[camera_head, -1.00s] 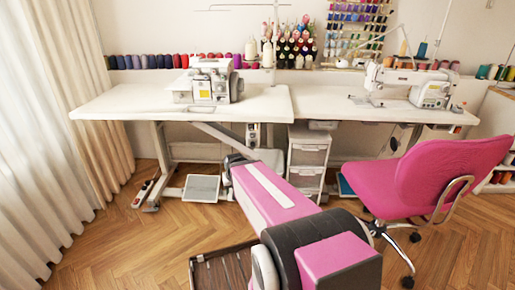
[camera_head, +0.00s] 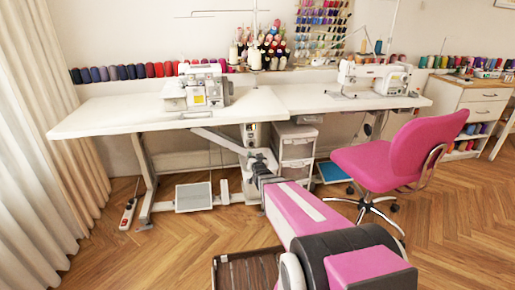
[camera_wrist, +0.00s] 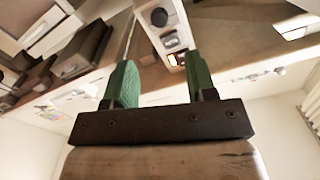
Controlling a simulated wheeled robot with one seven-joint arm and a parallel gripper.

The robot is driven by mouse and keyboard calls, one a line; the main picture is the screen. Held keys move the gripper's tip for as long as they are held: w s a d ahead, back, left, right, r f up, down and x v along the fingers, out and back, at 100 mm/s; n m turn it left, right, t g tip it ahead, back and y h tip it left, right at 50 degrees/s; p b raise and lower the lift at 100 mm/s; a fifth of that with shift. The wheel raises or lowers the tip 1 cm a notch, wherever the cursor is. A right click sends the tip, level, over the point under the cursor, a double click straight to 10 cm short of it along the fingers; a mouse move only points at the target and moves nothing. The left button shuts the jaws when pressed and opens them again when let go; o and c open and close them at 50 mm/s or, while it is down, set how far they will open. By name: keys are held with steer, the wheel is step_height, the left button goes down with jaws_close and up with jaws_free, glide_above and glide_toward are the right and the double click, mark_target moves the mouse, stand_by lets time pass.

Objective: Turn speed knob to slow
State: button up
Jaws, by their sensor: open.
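No speed marking on the knob is legible. My gripper (camera_wrist: 160,62) has two green fingers spread apart with nothing between them. The knob appears beyond the fingertips, apart from them. In the head view the control box (camera_head: 250,135) hangs under the left table, and the far end of my arm is just below it; the fingers are hard to make out there.
A white sewing table (camera_head: 110,115) carries a serger (camera_head: 197,88). A second table (camera_head: 330,98) carries a sewing machine (camera_head: 375,78). A drawer unit (camera_head: 296,148) stands right of the control box, with a pink chair (camera_head: 400,155) beyond. A foot pedal (camera_head: 193,196) lies below.

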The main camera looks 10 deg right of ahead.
mark_target(251, 145)
steer(key=w, duration=1)
steer(key=shift+w+d, duration=0.1)
steer(key=shift+w, duration=0.3)
steer(key=c, duration=0.9)
